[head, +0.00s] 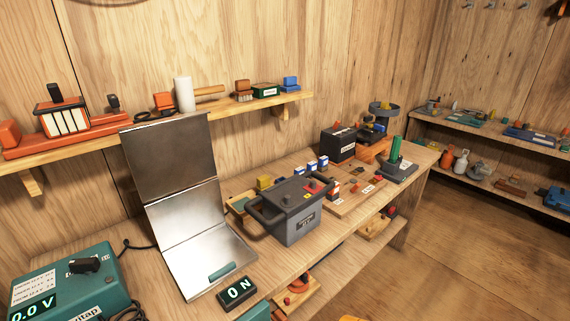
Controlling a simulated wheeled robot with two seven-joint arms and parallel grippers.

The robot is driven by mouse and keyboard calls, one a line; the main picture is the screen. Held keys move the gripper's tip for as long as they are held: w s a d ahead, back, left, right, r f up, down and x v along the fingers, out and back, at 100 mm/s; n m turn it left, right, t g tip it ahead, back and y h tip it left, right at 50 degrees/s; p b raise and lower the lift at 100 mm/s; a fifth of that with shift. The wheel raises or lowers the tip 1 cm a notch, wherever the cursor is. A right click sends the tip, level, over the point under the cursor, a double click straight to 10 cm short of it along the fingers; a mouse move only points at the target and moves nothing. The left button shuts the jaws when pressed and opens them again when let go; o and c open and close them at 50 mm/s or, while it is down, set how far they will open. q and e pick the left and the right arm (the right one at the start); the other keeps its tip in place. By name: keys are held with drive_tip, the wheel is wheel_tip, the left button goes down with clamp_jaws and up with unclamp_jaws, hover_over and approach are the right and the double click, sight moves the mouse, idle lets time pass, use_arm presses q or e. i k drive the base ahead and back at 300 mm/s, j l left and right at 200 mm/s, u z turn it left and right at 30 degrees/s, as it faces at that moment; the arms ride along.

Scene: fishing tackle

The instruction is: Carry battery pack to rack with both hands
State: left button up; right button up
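The battery pack (297,222) is a grey box with a dark handle at each end and red and yellow marks on top. It stands upright on the wooden workbench (330,232), right of a folded steel panel stand (178,165). Nothing holds it. Which thing is the rack I cannot tell for sure; wooden shelves with small goods (507,140) stand along the right wall. Neither of my grippers shows in the head view.
A teal device reading 0.0 V (75,283) stands at the front left. A small ON display (237,292) lies before the steel stand. A black box (338,145) and a green post on a base (395,150) stand farther right. The floor (450,230) at right is clear.

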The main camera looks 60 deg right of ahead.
sight(210, 256)
drive_tip(key=z, duration=1.95)
drive_tip(key=i+l+u, duration=0.3)
drive_tip(key=k+l, duration=0.1)
